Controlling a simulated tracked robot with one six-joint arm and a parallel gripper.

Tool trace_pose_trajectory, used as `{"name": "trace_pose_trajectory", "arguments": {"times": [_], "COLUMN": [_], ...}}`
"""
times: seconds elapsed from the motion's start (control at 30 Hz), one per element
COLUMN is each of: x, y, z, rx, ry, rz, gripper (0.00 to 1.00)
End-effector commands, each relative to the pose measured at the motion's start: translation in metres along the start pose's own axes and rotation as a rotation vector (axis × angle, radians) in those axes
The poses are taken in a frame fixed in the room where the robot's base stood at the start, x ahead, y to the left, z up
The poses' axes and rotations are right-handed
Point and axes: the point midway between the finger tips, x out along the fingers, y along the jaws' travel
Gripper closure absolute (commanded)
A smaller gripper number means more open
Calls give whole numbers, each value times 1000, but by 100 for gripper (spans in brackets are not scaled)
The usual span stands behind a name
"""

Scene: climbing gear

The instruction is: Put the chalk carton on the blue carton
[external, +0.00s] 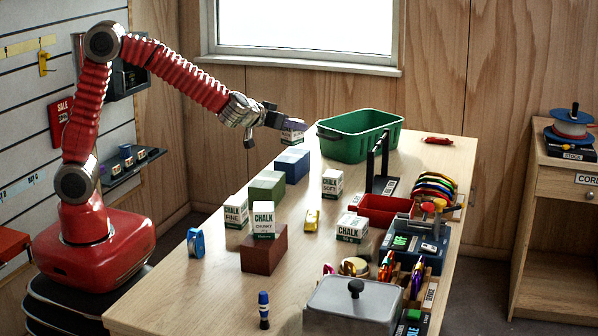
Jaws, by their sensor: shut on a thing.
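My gripper (280,127) is at the far left part of the table, shut on a small white chalk carton (292,137). A finger hides the upper part of this carton. The blue carton (291,165), a plain blue block, stands on the table directly below it.
A green block (267,187) stands just in front of the blue carton. A green bin (358,143) is close behind on the right. A black stand (379,165), a red tray (385,211) and a grey lidded box (352,305) line the right side. A yellow item (312,220) lies mid-table.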

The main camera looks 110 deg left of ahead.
Motion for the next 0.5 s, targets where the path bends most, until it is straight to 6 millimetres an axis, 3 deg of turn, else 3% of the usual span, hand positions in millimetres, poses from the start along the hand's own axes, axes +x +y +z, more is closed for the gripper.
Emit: {"name": "trace_pose_trajectory", "arguments": {"times": [0.2, 0.5], "x": [1, 14], "y": [0, 0], "z": [2, 33], "rx": [1, 2], "ry": [0, -1], "rz": [0, 0], "gripper": [87, 87]}}
